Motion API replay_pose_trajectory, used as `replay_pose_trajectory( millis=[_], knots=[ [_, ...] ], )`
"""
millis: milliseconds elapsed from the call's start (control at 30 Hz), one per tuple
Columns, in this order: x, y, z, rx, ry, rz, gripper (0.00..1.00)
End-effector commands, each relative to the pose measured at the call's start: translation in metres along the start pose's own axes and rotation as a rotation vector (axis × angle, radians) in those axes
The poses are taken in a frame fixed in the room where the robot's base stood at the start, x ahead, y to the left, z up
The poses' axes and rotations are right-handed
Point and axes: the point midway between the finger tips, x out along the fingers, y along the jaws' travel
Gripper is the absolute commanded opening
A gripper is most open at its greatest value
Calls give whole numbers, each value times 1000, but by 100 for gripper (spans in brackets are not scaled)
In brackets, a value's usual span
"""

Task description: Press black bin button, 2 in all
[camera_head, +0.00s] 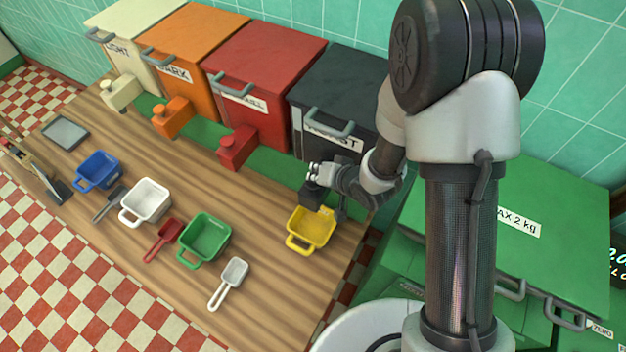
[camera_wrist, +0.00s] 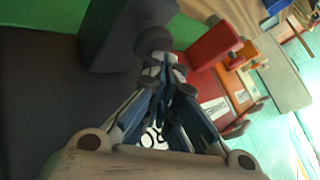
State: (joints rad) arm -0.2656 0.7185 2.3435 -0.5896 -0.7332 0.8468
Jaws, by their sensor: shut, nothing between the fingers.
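The black bin (camera_head: 338,92) stands at the right end of the row of bins, with a grey handle and a white label partly hidden by my arm. Its black button block (camera_head: 311,197) juts out low at the front, mostly hidden behind my gripper in the head view. In the wrist view the block (camera_wrist: 112,40) shows with a round dark button (camera_wrist: 153,39) on it. My gripper (camera_head: 312,172) is shut and empty, just above the block. In the wrist view the fingertips (camera_wrist: 163,62) are right by the button; I cannot tell whether they touch it.
A yellow scoop bin (camera_head: 312,228) stands on the wooden counter below the black block. The red bin (camera_head: 262,75) and its red button block (camera_head: 238,147) are to the left. Green, white and blue tubs and several scoops lie further left. A green cabinet (camera_head: 555,190) is at right.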

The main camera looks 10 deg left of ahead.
Motion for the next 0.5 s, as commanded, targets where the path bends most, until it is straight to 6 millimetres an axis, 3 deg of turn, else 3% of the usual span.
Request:
replay_pose_trajectory(
  millis=[500],
  knots=[
    [5, 4, 4, 0, -2, 1, 0]
  ],
)
